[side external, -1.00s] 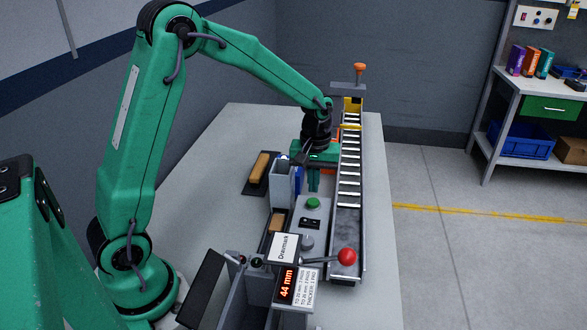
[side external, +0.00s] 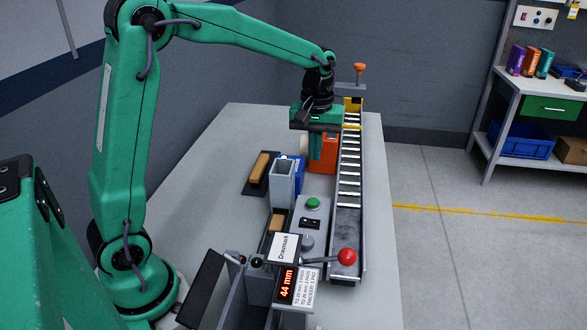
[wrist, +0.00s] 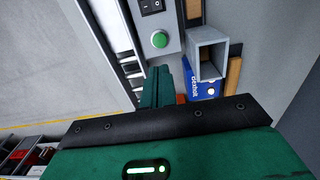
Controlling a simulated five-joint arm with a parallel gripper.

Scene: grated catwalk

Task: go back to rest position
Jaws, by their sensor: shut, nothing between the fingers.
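My gripper (side external: 315,147) is green and hangs from the black wrist above the table, beside the left edge of the roller conveyor (side external: 349,180). Its fingers point down and are together, with nothing between them. An orange block-like object (side external: 324,155) stands behind the fingers in the side view. In the wrist view the fingers (wrist: 160,82) show near the green button (wrist: 159,40) and a blue box (wrist: 203,88) with white lettering.
A grey square tube (side external: 282,182) stands left of the conveyor, with the blue box behind it. A control box with a green button (side external: 313,203), a red-knobbed lever (side external: 346,256) and a 44 mm display (side external: 287,283) are nearer. The table's left side (side external: 215,200) is largely clear.

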